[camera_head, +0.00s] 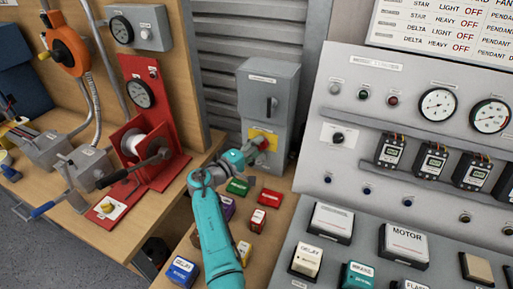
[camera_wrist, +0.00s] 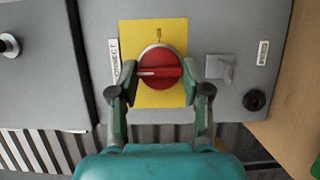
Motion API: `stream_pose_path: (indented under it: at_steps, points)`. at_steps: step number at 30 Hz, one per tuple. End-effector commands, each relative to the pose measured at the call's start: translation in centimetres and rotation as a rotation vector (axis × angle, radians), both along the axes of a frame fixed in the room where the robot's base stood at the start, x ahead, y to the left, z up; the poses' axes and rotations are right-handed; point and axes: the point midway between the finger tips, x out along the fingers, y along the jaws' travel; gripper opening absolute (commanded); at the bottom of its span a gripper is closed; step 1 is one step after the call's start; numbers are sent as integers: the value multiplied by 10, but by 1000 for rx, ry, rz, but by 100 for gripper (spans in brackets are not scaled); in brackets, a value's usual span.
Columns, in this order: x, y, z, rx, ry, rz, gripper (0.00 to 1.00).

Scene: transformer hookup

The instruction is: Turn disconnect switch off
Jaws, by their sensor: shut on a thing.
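The disconnect switch is a red rotary knob on a yellow plate (camera_wrist: 160,27), on the front of a grey box. In the wrist view the red knob (camera_wrist: 160,62) sits between my gripper's fingers (camera_wrist: 160,95), one on each side, and my gripper is shut on it. The knob's pale pointer line lies roughly level across the picture. In the head view my gripper (camera_head: 249,149) reaches the yellow plate (camera_head: 262,134) on the lower part of the grey box (camera_head: 268,82); the arm hides part of the knob there.
The wrist view shows a small grey latch (camera_wrist: 221,70) and a black round fitting (camera_wrist: 254,100) right of the knob. In the head view a red winch stand (camera_head: 147,78) is at left and a control console (camera_head: 345,100) at right. Several coloured boxes lie below my arm.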

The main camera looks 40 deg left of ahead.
Motion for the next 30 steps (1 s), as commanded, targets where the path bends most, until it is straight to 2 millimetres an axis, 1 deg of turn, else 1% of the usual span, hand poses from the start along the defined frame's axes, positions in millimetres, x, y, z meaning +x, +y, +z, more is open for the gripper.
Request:
stream_pose_path:
  at_steps: [13, 14, 15, 16, 26, 30]
  points:
    - [-1, 0, -2, -9, 0, 2, 13]
    - [-1, 0, -2, -10, 1, 2, 55]
    - [-1, 0, -2, -9, 0, 2, 65]
    - [-1, 0, -1, -9, 0, 1, 73]
    - [-1, 0, -1, -8, -1, 1, 73]
    - [-12, 3, -1, -6, -2, 2, 73]
